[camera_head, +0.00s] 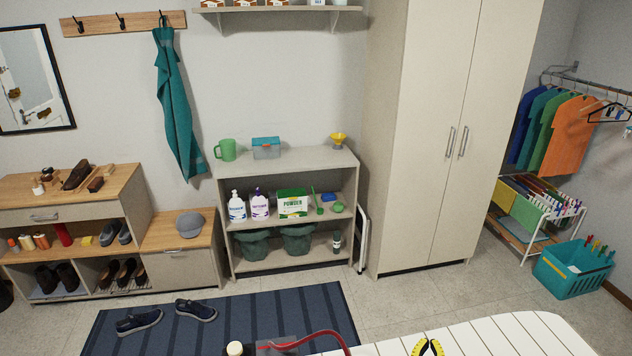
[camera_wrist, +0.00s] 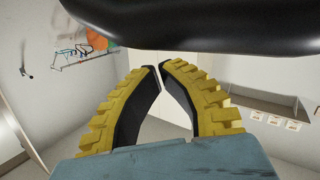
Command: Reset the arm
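My gripper (camera_head: 431,344) is at the bottom edge of the head view, above or in front of a white slatted surface. In the wrist view its two black fingers with yellow ribbed backs (camera_wrist: 160,72) curve in until their tips meet or nearly meet. Nothing shows between them. Most of my arm is outside the head view. The wrist view is tilted, with the room upside down: the hanging clothes are at upper left, the pale wardrobe is behind the fingers, and the wall shelf is at right.
The white slatted surface (camera_head: 510,335) fills the lower right. A red curved tube (camera_head: 325,335) is beside it. A shelf unit (camera_head: 320,157) with bottles and bins stands behind a blue striped rug (camera_head: 240,315). A tall wardrobe (camera_head: 430,130) and a teal basket (camera_head: 575,275) are farther right.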

